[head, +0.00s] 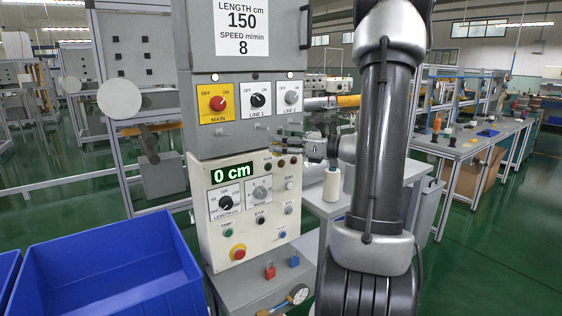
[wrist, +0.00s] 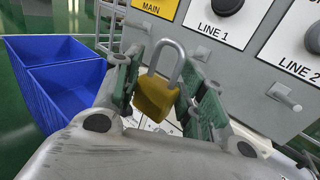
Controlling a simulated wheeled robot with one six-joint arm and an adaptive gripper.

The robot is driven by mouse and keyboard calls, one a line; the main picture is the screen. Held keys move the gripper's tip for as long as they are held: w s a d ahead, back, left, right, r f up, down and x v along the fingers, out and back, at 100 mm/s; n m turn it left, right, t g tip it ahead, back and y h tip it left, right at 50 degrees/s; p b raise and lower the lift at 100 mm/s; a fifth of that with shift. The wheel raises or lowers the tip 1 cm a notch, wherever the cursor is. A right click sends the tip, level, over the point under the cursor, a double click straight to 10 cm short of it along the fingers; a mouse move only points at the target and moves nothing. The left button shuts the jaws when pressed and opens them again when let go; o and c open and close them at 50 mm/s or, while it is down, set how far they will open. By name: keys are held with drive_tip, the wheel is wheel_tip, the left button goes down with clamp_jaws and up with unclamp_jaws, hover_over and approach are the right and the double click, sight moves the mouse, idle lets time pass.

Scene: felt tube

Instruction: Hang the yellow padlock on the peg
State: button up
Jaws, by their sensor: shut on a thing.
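The yellow padlock (wrist: 155,97) is held between the green-padded fingers of my gripper (wrist: 162,88) in the wrist view. Its grey shackle (wrist: 177,52) points up, clear of the fingers. My gripper also shows in the head view (head: 290,146), in front of the switch cabinet, but the padlock cannot be made out there. In the wrist view a metal peg (wrist: 202,53) sticks out below the LINE 1 switch, beyond the shackle and to its right. Another peg (wrist: 287,97) is below LINE 2. The shackle appears apart from both pegs.
The switch cabinet (head: 246,132) stands above a control panel (head: 215,180) reading 0 cm. A red padlock (head: 270,273) and a blue padlock (head: 294,262) are on the lower ledge, near a gauge (head: 298,294). Blue bins (head: 110,262) stand left.

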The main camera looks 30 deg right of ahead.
sight(266, 137)
drive_tip(key=shift+s+r, duration=0.15)
drive_tip(key=shift+r, duration=0.25)
drive_tip(key=shift+w+a+f, duration=0.1)
drive_tip(key=shift+w+f, duration=0.15)
drive_tip(key=shift+w, duration=1.25)
drive_tip(key=shift+w+f, duration=0.25)
drive_tip(key=shift+w, duration=1.25)
drive_tip(key=shift+w+a+f, duration=0.1)
drive_tip(key=shift+w+f, duration=0.15)
drive_tip(key=shift+w, duration=1.25)
drive_tip(key=o, duration=1.2)
drive_tip(key=shift+d, duration=0.1)
